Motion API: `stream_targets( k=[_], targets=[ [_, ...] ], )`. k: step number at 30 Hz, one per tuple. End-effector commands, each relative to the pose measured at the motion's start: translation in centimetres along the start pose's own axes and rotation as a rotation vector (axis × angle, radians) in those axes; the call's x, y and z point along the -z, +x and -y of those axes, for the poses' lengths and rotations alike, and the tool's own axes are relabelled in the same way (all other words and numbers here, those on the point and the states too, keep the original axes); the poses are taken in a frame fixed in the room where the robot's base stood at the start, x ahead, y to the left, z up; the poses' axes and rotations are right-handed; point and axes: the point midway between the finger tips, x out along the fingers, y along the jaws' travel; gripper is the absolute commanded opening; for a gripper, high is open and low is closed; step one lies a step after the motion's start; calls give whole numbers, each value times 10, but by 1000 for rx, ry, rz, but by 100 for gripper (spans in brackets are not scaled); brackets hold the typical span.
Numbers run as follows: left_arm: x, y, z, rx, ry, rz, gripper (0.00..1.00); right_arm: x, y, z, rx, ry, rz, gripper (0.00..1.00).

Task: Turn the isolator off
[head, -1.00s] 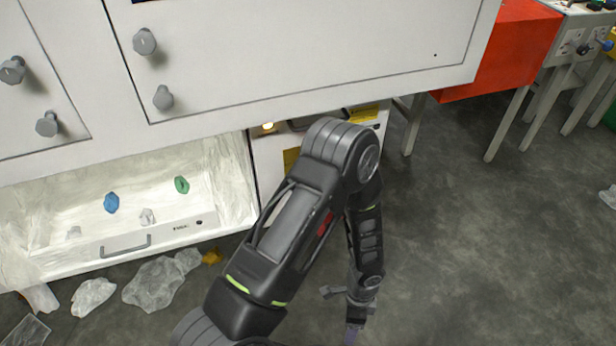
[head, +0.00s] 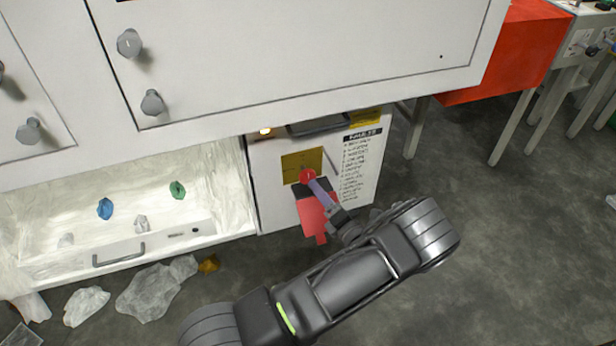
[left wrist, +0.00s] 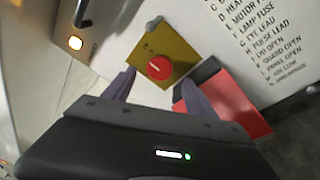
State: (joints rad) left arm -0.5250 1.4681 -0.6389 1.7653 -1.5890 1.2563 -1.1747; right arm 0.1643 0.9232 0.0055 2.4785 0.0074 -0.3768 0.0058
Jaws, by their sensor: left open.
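The isolator is a round red knob (head: 307,176) with a pale mark, on a yellow plate (head: 290,163) on the white cabinet panel below the worktop. In the left wrist view the red knob (left wrist: 159,67) is near the middle, on the yellow plate (left wrist: 176,50). My left gripper (left wrist: 158,78) is open, its two purple fingers on either side of the knob in that picture. I cannot tell whether they touch it. In the head view my left gripper (head: 316,188) is at the knob and partly covers it. My right gripper is out of view.
A red and black piece (head: 313,213) hangs below the plate. A lit amber lamp (head: 265,131) and a dark handle (head: 317,125) are above it. A printed list (head: 358,160) is to the right. An open drawer (head: 180,232) with wrappers is to the left.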

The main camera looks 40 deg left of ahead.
Motion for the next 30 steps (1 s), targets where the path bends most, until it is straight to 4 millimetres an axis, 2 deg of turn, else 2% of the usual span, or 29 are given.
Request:
stream_targets(
  k=[5,12,18,27,30],
  targets=[
    [1,15,1,-2,-2,-3,66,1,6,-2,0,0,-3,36],
    [3,52,2,-2,-4,-5,66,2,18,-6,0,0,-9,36],
    [2,74,1,0,-2,-3,66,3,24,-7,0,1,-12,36],
    [1,77,0,1,-2,-2,66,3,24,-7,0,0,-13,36],
    [1,77,0,1,-2,-2,59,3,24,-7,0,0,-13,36]
  ],
)
